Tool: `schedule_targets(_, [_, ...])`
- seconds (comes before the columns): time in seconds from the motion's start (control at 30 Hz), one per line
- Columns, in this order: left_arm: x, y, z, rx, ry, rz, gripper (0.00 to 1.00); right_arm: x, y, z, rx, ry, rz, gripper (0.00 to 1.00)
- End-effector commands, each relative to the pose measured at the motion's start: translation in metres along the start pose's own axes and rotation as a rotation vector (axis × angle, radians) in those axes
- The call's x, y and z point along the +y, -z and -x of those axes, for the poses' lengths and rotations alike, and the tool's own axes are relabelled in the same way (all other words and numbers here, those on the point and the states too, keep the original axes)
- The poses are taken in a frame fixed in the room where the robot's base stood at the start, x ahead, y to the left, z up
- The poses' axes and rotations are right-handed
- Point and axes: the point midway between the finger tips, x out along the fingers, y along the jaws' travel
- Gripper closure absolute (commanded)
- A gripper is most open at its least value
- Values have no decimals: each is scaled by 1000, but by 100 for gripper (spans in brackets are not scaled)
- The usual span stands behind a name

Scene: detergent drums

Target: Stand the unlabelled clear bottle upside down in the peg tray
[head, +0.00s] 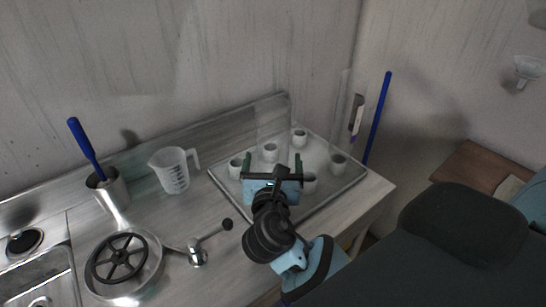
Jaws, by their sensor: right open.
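The peg tray (330,187) is a shallow metal-rimmed tray on the right of the counter, with several short white pegs (299,137) in it. A faint, tall clear shape, likely the unlabelled clear bottle (273,118), stands over the back of the tray behind my right gripper. Its lower end and which way up it is cannot be made out. A second clear shape (346,98) stands at the tray's right, near a white and dark label. My right gripper (272,164) is open over the front of the tray, fingers pointing away, with nothing clearly between them. My left gripper is out of view.
Left of the tray are a measuring jug (175,170), a metal cup with a blue-handled brush (107,187), a pan with a black wheel (119,258) and a tap (197,253). A sink (45,280) is at the lower left. The wall stands close behind.

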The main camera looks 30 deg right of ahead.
Motion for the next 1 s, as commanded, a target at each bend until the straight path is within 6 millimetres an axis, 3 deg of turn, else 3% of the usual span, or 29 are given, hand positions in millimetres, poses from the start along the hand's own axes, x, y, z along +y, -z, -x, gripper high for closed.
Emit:
schedule_targets(0.2, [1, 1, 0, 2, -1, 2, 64, 0, 1, 37, 4, -1, -1, 9])
schedule_targets(0.4, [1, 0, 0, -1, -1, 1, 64, 0, 0, 56, 1, -1, -1, 9])
schedule_targets(1.0, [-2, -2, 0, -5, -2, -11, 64, 0, 0, 58, 0, 0, -1, 9])
